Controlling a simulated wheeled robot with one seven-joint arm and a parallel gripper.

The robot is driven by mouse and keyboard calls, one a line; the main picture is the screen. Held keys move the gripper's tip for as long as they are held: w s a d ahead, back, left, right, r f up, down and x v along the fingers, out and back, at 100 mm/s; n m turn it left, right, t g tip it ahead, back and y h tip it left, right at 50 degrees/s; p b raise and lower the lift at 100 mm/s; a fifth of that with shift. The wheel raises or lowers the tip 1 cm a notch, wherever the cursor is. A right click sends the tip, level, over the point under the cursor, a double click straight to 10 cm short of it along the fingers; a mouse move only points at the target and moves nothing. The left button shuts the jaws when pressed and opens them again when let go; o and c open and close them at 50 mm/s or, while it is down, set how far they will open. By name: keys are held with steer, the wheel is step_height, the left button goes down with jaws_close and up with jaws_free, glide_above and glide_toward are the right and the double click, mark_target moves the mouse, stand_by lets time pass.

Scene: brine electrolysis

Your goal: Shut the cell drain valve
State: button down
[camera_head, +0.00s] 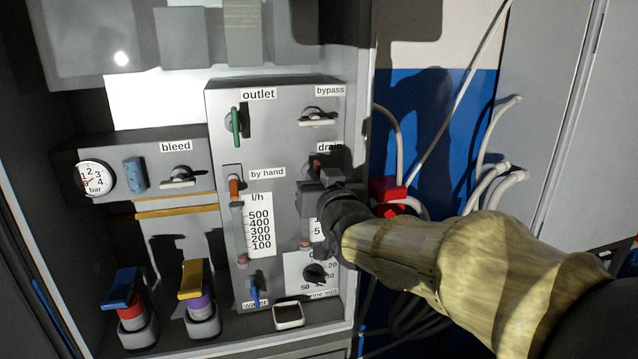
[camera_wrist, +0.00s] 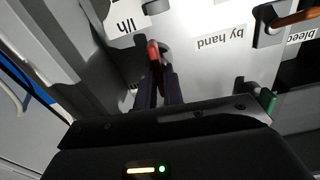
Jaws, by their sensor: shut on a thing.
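The drain valve sits under the "drain" label on the grey panel (camera_head: 276,140). Its red handle (camera_wrist: 154,52) shows in the wrist view, running roughly up and down the picture, slightly tilted. My gripper (camera_head: 316,178) is at the drain valve in the head view, and its body and wrist cover most of the handle there. In the wrist view my gripper's two dark fingers (camera_wrist: 158,88) stand on either side of the handle's lower end, shut on it.
The green outlet handle (camera_head: 236,126) is upright and the pale bypass handle (camera_head: 318,120) lies across. The orange by-hand handle (camera_head: 236,189) is at left. A red block (camera_head: 388,192) with pale hoses lies right of the panel, close to my wrist.

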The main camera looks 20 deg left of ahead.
steer(key=shift+w+d+f+m+b, duration=0.1)
steer(key=shift+f+m+b, duration=0.05)
steer(key=shift+m+b, duration=2.45)
steer(key=shift+d+f+m+b, duration=0.1)
steer(key=shift+m+b, duration=1.8)
steer(key=shift+m, duration=1.3)
steer(key=shift+w+d+f+m+b, duration=0.1)
steer(key=shift+f+m+b, duration=0.05)
steer(key=shift+m+b, duration=2.45)
steer(key=shift+m+p, duration=0.3)
steer(key=shift+p, duration=0.05)
steer(key=c, duration=1.5)
jaws_free()
steer(key=shift+s, duration=0.1)
